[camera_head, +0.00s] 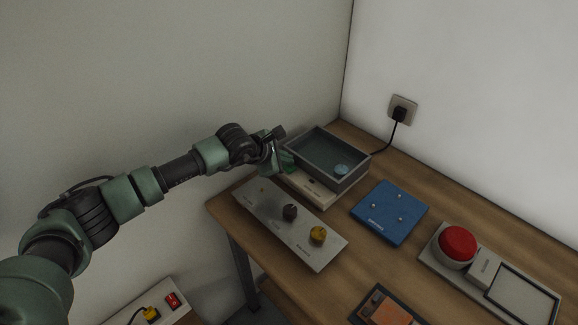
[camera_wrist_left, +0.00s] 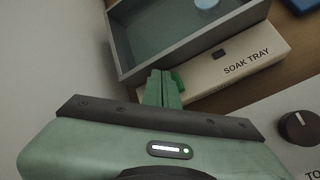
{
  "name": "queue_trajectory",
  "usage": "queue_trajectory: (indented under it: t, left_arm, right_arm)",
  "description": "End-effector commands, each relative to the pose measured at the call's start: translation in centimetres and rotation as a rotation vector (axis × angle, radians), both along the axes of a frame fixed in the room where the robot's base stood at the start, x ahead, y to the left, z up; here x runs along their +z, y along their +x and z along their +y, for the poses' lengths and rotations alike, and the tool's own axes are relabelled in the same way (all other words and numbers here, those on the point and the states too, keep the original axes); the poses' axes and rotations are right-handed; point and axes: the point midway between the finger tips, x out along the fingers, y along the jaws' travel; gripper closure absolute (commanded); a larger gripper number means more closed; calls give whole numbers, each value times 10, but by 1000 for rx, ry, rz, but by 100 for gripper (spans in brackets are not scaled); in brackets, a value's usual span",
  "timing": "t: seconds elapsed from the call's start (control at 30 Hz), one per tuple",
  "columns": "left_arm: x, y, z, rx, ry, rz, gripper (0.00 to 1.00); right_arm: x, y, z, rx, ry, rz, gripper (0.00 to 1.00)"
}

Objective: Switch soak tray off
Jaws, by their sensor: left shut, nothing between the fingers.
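The soak tray is a grey open box (camera_head: 312,146) on a cream base (camera_head: 322,194) at the back of the table. A bright green part (camera_wrist_left: 178,80) sits at the base's left end, partly hidden by my fingers. My left gripper (camera_wrist_left: 161,82) is shut and empty, its fingertips right beside the green part and the box's near wall. I cannot tell whether they touch. It also shows in the head view (camera_head: 281,162). My right gripper is out of view.
A grey panel with knobs (camera_head: 270,224) lies in front of the base. A blue plate (camera_head: 388,212) and a red dome button (camera_head: 458,244) are to the right. A black plug (camera_head: 399,114) sits in the wall socket, its cable running toward the tray.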

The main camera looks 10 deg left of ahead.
Motion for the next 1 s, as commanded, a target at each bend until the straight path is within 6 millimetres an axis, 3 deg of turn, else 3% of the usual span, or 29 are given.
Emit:
queue_trajectory:
  t: [0.17, 0.7, 1.0]
  left_arm:
    - [6, 0, 0, 0, -1, -1, 100]
    - [58, 0, -1, -1, -2, -1, 100]
    - [60, 0, -1, -1, -2, -1, 100]
  right_arm:
    - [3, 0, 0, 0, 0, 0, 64]
    - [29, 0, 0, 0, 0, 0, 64]
    - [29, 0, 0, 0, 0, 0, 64]
